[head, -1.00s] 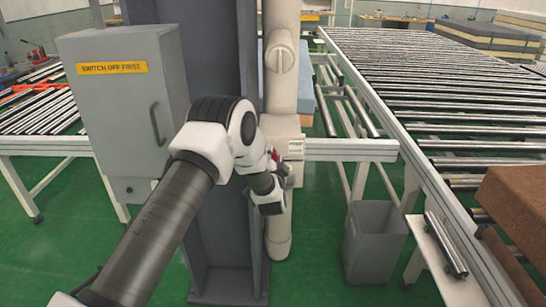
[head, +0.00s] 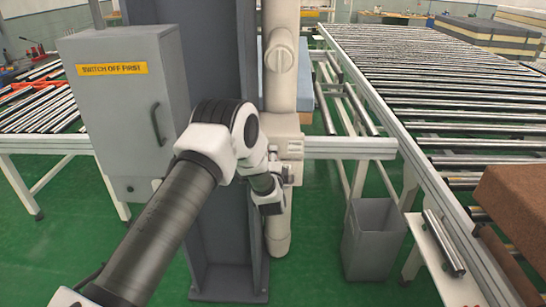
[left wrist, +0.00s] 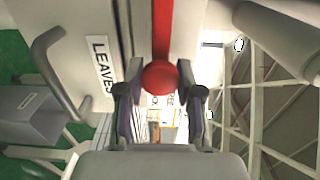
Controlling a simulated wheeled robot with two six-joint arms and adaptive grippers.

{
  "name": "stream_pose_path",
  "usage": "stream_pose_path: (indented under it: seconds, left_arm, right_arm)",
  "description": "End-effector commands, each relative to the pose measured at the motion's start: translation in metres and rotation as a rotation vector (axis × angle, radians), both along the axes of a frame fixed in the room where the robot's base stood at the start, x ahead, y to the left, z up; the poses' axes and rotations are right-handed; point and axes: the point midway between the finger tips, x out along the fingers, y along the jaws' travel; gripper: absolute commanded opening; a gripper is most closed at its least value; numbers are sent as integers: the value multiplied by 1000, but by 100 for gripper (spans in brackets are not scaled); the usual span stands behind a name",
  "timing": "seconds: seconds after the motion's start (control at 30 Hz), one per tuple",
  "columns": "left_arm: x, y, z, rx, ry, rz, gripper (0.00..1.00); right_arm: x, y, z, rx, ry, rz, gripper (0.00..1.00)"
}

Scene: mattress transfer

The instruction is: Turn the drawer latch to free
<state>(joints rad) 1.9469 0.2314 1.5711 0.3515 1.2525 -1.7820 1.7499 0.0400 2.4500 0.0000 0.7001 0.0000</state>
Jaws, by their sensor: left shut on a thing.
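In the left wrist view, a red ball knob (left wrist: 160,77) sits at the end of a red bar (left wrist: 162,28) on a pale panel; I take it for the latch. My left gripper (left wrist: 161,92) has one finger on each side of the knob and is shut on it. In the head view, my left gripper (head: 284,180) is at the pale box (head: 287,149) on the white column, and my own wrist hides much of it. The red knob is hidden there. My right gripper is in neither view.
A grey cabinet (head: 120,100) marked "SWITCH OFF FIRST" stands left of my arm, by a dark pillar (head: 222,250). A grey bin (head: 372,240) and a roller conveyor (head: 440,90) are to the right. In the wrist view, a grey bar handle (left wrist: 55,75) is beside a "LEAVES" label.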

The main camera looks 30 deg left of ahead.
Motion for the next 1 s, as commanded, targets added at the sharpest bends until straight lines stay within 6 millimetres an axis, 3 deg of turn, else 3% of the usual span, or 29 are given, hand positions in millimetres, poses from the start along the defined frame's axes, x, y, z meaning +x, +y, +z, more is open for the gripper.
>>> stream_pose_path:
  seconds: [0.4,0.43,0.47,0.5,0.83,1.0]
  left_arm:
    - [0,0,0,8,4,-1,0]
    - [0,0,0,8,4,-1,46]
    - [0,0,0,8,4,-1,57]
    - [0,0,0,8,4,-1,60]
    - [-3,-2,0,6,4,-1,60]
    - [-27,-17,0,7,8,-2,60]
  right_arm:
    - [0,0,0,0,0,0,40]
    - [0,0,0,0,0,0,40]
    - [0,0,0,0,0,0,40]
    - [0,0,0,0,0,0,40]
    - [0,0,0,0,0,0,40]
    - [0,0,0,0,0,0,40]
